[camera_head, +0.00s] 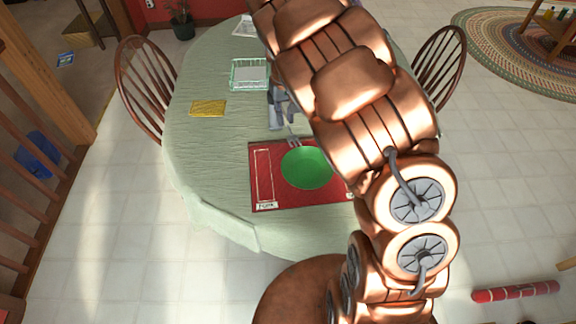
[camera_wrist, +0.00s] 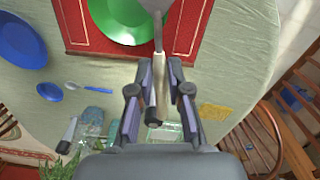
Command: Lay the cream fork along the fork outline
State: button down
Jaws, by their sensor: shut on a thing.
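The cream fork is in my gripper (camera_head: 281,107); its cream handle (camera_wrist: 159,75) is between the two fingers in the wrist view (camera_wrist: 156,95). Its metal head (camera_head: 293,141) reaches over the far edge of the red mat (camera_head: 283,203) in the head view. The fork outline (camera_head: 264,176) is a pale, narrow rectangle on the mat's left side, with a label below it. It looks empty. A green plate (camera_head: 306,167) lies on the mat, right of the outline. My arm hides the mat's right part in the head view.
The round table (camera_head: 205,150) has a pale green cloth. A yellow cloth (camera_head: 208,108) and a wire rack (camera_head: 250,74) lie beyond the mat. A blue plate (camera_wrist: 18,40), a small blue bowl (camera_wrist: 50,91) and a spoon (camera_wrist: 88,87) show in the wrist view. Chairs stand around.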

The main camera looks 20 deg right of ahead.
aim_at(264, 176)
jog(key=z, duration=1.95)
jog(key=i, duration=0.75)
jog(key=u, duration=3.8)
